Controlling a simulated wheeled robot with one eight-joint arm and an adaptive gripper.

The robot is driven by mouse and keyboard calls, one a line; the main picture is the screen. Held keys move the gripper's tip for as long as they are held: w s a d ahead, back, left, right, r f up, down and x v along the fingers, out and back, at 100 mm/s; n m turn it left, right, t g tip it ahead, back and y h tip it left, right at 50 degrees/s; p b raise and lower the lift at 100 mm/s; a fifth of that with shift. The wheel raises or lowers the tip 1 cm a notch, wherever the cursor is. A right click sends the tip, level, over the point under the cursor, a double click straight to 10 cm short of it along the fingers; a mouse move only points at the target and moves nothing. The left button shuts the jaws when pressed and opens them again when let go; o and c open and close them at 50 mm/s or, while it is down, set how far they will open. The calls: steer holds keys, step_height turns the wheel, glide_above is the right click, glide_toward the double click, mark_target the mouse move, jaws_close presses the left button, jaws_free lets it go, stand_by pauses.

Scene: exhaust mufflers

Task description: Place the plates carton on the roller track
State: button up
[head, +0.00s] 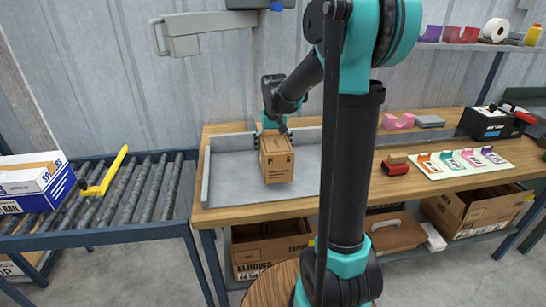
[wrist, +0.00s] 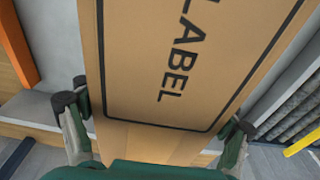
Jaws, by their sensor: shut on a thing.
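The brown carton (head: 276,165), with dark letters on its side, is over the grey tray on the workbench; I take it as the plates carton. My gripper (head: 274,132) comes from above and is shut on it, with a finger on either side. I cannot tell whether its base touches the tray. In the wrist view the carton (wrist: 185,60) fills the middle, showing a printed "LABEL" panel between my fingers (wrist: 155,125). The roller track (head: 130,195) is to the left of the bench, its dark rollers bare across the middle and right.
The grey tray (head: 222,190) has raised walls. Colored parts, a red item (head: 395,167) and a dark toolbox (head: 492,122) are on the right.

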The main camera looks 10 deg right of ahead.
steer(key=shift+f, duration=1.85)
steer(key=shift+f, duration=0.1)
steer(key=o, duration=1.7)
